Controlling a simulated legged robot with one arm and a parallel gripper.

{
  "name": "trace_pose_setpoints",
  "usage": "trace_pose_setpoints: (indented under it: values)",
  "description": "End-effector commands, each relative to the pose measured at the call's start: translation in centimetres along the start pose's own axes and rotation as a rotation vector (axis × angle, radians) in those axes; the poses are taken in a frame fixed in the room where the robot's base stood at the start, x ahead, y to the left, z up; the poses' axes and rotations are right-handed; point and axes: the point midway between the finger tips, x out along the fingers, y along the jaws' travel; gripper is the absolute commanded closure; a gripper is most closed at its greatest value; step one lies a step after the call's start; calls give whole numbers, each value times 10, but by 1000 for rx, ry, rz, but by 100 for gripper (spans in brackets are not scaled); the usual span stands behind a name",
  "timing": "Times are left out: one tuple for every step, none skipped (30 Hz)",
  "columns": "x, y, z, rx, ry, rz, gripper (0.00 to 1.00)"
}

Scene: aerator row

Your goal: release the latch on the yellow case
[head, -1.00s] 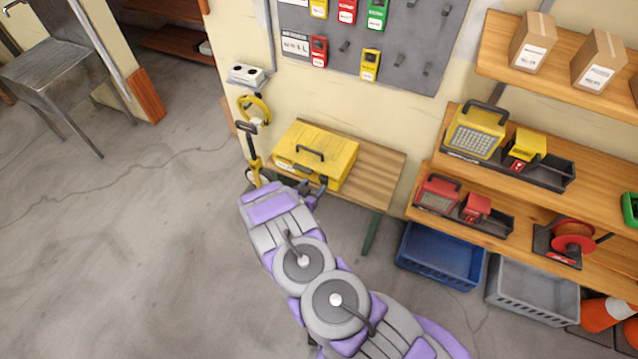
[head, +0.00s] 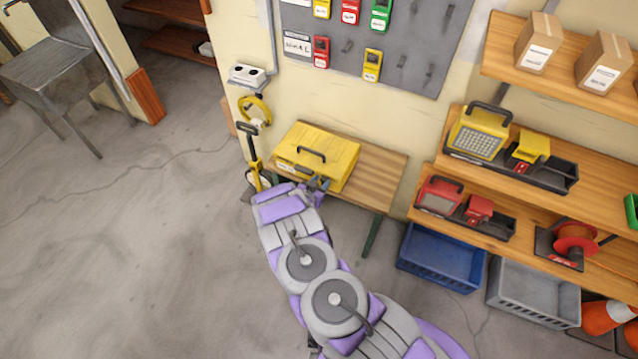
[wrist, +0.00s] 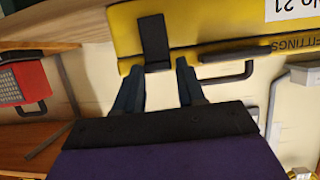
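The yellow case (head: 325,150) lies closed on a wooden bench, with a black handle (head: 311,154) on its lid. In the wrist view the yellow case (wrist: 210,25) fills the upper part, upside down, with a black latch (wrist: 153,40) on its front. The latch looks flat against the case. My gripper (wrist: 160,66) is open, its two dark fingers apart just below the latch. The latch's lower end shows between the fingertips; I cannot tell whether they touch it. In the head view my gripper (head: 318,186) is at the case's front edge, partly hidden by my arm.
The wooden bench (head: 378,172) has bare room right of the case. A yellow-and-black upright tool (head: 251,160) stands close to its left. Shelves (head: 470,219) with lamps and trays stand at the right, above a blue crate (head: 440,258).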

Motion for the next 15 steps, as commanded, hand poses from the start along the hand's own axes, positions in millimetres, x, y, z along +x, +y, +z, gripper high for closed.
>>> trace_pose_setpoints:
  values:
    - [0, -2, -2, 1, 2, -6, 73]
    - [0, -2, -2, 2, 2, -6, 76]
    - [0, -2, -2, 2, 2, -6, 80]
    - [0, -2, -2, 2, 2, -5, 83]
    - [0, -2, -2, 1, 3, -5, 85]
    - [0, -3, -2, 0, 4, -4, 89]
    - [-1, -3, -2, 0, 4, -4, 92]
    - [-1, -3, -2, -1, 5, -4, 95]
    - [-1, -4, -1, -2, 5, -3, 97]
    - [-1, -4, -1, -3, 6, -3, 97]
    - [-1, -4, -1, -3, 9, -2, 97]
    - [-2, -4, 1, -4, 16, -2, 97]
    - [-2, -4, 2, -4, 25, -2, 97]
    - [-2, -4, 3, -4, 38, -1, 97]
    - [-2, -4, 5, -6, 59, -1, 97]
